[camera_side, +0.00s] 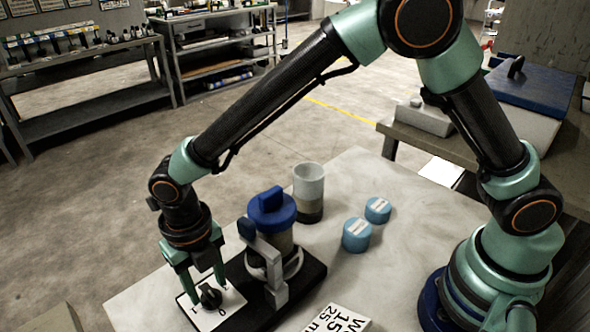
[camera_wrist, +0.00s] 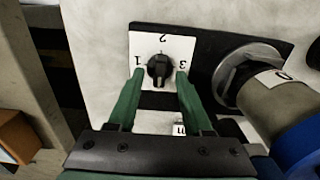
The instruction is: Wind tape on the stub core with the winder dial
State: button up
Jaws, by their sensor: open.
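The winder dial (camera_side: 211,297) is a black knob on a white plate at the left end of a dark base. In the wrist view the dial (camera_wrist: 159,66) sits among the printed numbers 1, 2 and 3. My gripper (camera_side: 207,290) is open over the plate, with one green finger on each side of the knob; whether they touch it I cannot tell. The winder (camera_side: 285,275) carries an upright tan-grey core (camera_side: 279,241) under a blue cap (camera_side: 271,212), with a grey arm in front of it. That core (camera_wrist: 275,100) also shows in the wrist view, partly cut off.
A white and dark cup-like cylinder (camera_side: 309,188) stands behind the winder. Two small blue labelled cylinders (camera_side: 357,236) (camera_side: 377,210) stand to its right. A printed card (camera_side: 338,319) lies at the front. The pale table (camera_side: 390,270) is clear between these and my base.

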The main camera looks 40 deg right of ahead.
jog(key=shift+f, duration=0.5)
grip_shut()
jog(key=shift+m, duration=0.3)
